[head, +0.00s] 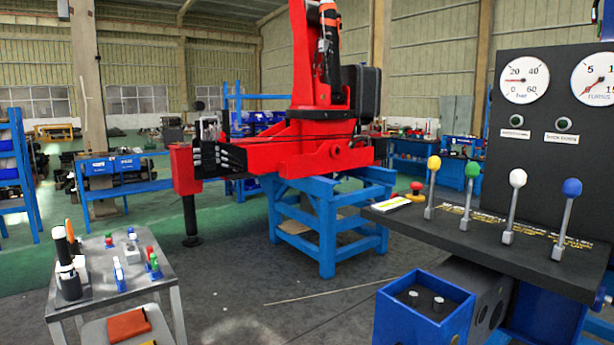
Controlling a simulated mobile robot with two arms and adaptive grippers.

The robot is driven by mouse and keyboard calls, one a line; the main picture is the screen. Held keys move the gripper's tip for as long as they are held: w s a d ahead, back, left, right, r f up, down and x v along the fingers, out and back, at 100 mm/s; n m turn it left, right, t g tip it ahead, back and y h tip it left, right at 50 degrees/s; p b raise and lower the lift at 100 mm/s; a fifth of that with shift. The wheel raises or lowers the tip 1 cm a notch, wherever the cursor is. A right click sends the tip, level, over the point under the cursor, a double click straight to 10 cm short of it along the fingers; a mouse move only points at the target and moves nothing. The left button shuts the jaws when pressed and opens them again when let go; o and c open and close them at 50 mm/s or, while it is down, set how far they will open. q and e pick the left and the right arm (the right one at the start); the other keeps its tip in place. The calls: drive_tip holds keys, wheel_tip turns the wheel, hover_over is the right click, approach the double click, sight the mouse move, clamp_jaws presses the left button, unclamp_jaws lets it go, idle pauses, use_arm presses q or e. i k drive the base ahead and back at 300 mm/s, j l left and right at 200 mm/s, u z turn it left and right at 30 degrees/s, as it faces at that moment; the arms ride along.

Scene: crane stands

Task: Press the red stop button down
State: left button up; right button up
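The red stop button (416,186) sits at the back left of the dark control console (480,233). It has a red cap over a yellow base. From this distance I cannot tell how far the cap is pressed. Neither of my grippers is in view, and nothing covers the button.
Levers with yellow (434,163), green (472,169), white (517,178) and blue (572,187) knobs stand along the console. A blue box (424,311) is below. A metal table (105,276) with small items is at left. A red crane (310,140) stands behind on a blue stand.

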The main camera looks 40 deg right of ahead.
sight(416, 186)
drive_tip(key=i+z, duration=0.15)
drive_tip(key=i, duration=0.3)
drive_tip(key=i+j+z, duration=0.15)
drive_tip(key=i, duration=0.3)
drive_tip(key=i+j+z, duration=0.15)
drive_tip(key=i, duration=0.3)
